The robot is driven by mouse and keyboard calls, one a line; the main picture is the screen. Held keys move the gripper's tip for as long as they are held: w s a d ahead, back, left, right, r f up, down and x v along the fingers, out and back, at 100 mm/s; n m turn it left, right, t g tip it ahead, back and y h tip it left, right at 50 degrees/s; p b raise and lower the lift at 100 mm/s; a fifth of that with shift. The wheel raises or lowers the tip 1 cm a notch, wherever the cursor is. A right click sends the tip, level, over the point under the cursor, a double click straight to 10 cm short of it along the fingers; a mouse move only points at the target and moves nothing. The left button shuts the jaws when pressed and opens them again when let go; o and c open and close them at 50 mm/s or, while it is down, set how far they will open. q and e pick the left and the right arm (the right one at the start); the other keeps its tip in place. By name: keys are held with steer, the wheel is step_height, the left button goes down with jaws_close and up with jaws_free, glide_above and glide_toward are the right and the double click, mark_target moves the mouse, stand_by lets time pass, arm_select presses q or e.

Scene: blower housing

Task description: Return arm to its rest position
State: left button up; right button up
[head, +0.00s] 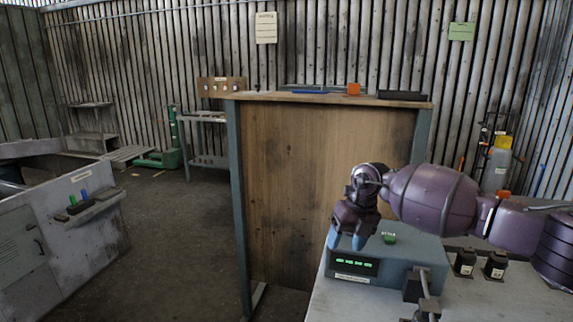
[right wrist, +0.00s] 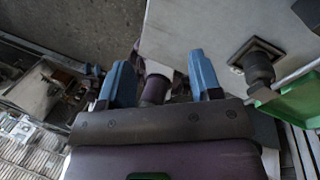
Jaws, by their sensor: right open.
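My right arm comes in from the right in the head view. Its gripper (head: 346,241) hangs with its blue fingertips pointing down, over or just in front of the left part of a grey box with a green-lit display (head: 353,264). In the right wrist view the two blue fingers (right wrist: 163,78) stand wide apart, open. No object is held between them. Whether the fingertips touch the box cannot be told. My left gripper is out of view.
A green button (head: 389,238) tops the grey box. Two small black units (head: 494,265) and a clamp-like fixture (head: 425,290) are on the light bench (head: 480,303). A tall wooden panel (head: 320,180) stands behind. Floor at left (head: 180,230) is clear.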

steer(key=s+a+m+t+y, duration=0.3)
steer(key=s+a+y, duration=0.3)
steer(key=a+y, duration=0.15)
steer(key=s+a+m+t+y, duration=0.25)
steer(key=s+a+y, duration=0.25)
steer(key=a+y, duration=0.3)
steer(key=s+d+f+m+t+h, duration=0.3)
steer(key=d+m+t+h, duration=0.45)
steer(key=m, duration=0.55)
steer(key=s+d+f+m+t+h, duration=0.2)
steer(key=d+f+m+t+h, duration=0.2)
steer(key=d+m+h, duration=0.7)
steer(key=s+d+f+m+g, duration=0.3)
steer(key=s+d+f+g, duration=0.1)
steer(key=s, duration=0.5)
steer(key=s+d+f+m+g+h, duration=0.1)
steer(key=s+d+f+m+g, duration=0.3)
steer(key=s, duration=0.5)
steer(key=s+d+f+m+g, duration=0.25)
steer(key=s+g, duration=0.25)
steer(key=s, duration=0.4)
steer(key=w+f+n+t, duration=0.1)
steer(key=w+f+t, duration=0.6)
steer(key=f, duration=0.3)
steer(key=shift+w+f+n+t+y, duration=0.2)
steer(key=shift+w+n+t+y, duration=0.2)
steer(key=shift+t, duration=0.1)
